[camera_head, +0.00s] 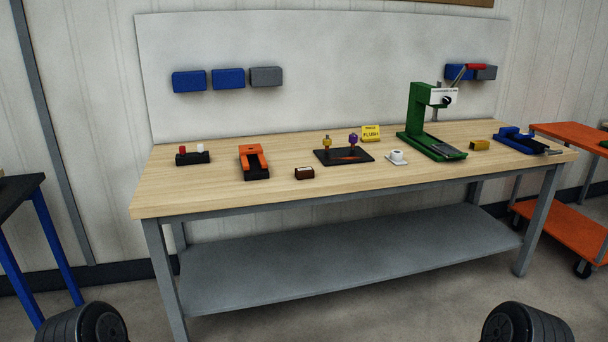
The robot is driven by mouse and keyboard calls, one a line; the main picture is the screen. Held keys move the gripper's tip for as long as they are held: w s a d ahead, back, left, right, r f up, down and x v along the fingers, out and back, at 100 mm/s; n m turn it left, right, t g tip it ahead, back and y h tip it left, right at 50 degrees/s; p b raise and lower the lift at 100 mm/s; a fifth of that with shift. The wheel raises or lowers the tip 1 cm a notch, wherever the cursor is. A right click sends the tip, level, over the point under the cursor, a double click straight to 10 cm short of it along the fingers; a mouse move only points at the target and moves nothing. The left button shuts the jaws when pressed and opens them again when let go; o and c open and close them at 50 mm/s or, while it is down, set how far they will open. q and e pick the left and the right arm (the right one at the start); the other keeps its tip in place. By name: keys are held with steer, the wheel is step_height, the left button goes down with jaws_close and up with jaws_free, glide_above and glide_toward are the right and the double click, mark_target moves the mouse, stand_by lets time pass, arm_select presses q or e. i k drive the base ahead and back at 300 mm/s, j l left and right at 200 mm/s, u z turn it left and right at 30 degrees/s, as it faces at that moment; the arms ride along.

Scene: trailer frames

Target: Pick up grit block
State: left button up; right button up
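A small dark brown block with a pale face (304,173) lies near the front edge of the wooden workbench (215,203), left of centre. A small yellow-tan block (479,145) lies at the right, between the green press and the blue vise. No readable label shows which of these two is the grit block. Both rest on the bench top with nothing touching them. Only rounded black parts of my arms show at the bottom left and bottom right corners. Neither gripper is in view.
An orange and black fixture (254,160), a black plate with two knobs (343,156), a white cup-like piece (397,157), the green press (432,125) and the blue vise (520,140) stand on the bench. The front strip of bench top is clear. An orange cart (575,220) stands right.

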mark_target(308, 172)
steer(key=i+l+u, duration=0.1)
steer(key=u, duration=0.3)
steer(key=i+l+u, duration=0.1)
steer(key=u, duration=0.35)
steer(key=i+l+u, duration=0.2)
steer(key=u, duration=0.2)
steer(key=i+l+u, duration=0.1)
steer(key=l, duration=0.25)
steer(key=i+l, duration=0.2)
steer(key=i+l+u, duration=0.15)
steer(key=l, duration=0.3)
steer(key=i+l+u, duration=0.1)
steer(key=l, duration=0.25)
steer(key=i+l, duration=0.1)
steer(key=l, duration=0.25)
steer(key=i+l+u, duration=0.15)
steer(key=l, duration=0.2)
